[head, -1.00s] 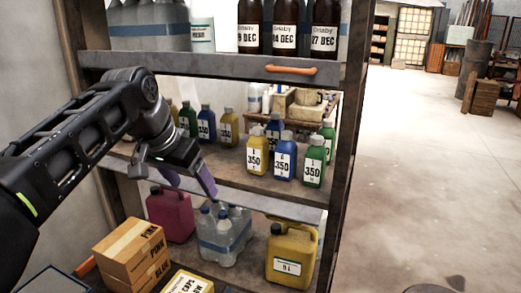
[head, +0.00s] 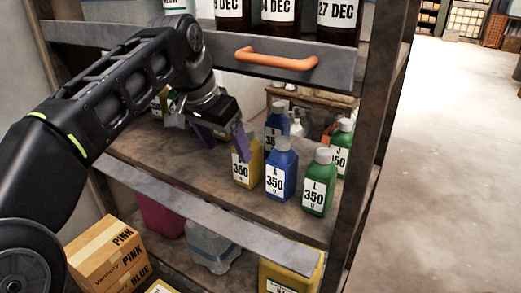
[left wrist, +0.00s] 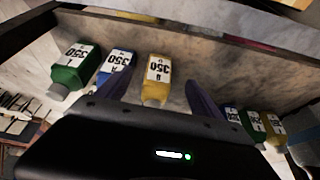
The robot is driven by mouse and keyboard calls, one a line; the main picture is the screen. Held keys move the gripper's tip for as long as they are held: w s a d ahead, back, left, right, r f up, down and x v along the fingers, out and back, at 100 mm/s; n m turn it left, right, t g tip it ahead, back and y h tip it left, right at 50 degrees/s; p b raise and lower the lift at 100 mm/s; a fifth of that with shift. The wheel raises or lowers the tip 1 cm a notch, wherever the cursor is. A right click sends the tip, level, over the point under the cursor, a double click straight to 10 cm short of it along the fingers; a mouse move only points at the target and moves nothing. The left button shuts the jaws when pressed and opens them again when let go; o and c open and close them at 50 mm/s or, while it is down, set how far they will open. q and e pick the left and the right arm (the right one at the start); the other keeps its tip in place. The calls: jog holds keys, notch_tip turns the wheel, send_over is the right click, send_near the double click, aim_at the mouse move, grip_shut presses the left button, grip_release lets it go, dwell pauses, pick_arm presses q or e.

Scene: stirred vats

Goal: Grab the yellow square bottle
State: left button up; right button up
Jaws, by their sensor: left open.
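The yellow square bottle (head: 247,167), with a white 350 label, stands upright on the middle shelf, left of a blue bottle (head: 280,172). My left gripper (head: 222,142) is open and empty, just up and left of the yellow bottle, and one finger covers part of its top. In the left wrist view the scene is inverted; the yellow bottle (left wrist: 157,75) shows between the two purple fingers of my left gripper (left wrist: 160,98). I cannot tell if a finger touches it. My right gripper is not in view.
A green bottle (head: 319,183) stands right of the blue one, with more bottles behind. The upper shelf edge with an orange handle (head: 277,59) is above my gripper. Boxes (head: 108,257) sit below. The shelf's right post (head: 372,130) is beyond the bottles.

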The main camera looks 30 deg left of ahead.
pick_arm(q)
jog(key=shift+s+r, duration=0.1)
jog(key=shift+s, duration=0.15)
jog(key=b, duration=0.2)
send_over(241, 179)
jog(key=s, duration=0.3)
jog(key=f, duration=0.6)
jog(key=shift+w+d, duration=0.1)
jog(key=shift+w, duration=0.1)
jog(key=shift+f, duration=0.2)
jog(key=shift+w+f, duration=0.1)
jog(key=x, duration=0.5)
jog(key=shift+p, duration=0.35)
jog(key=shift+c, duration=0.5)
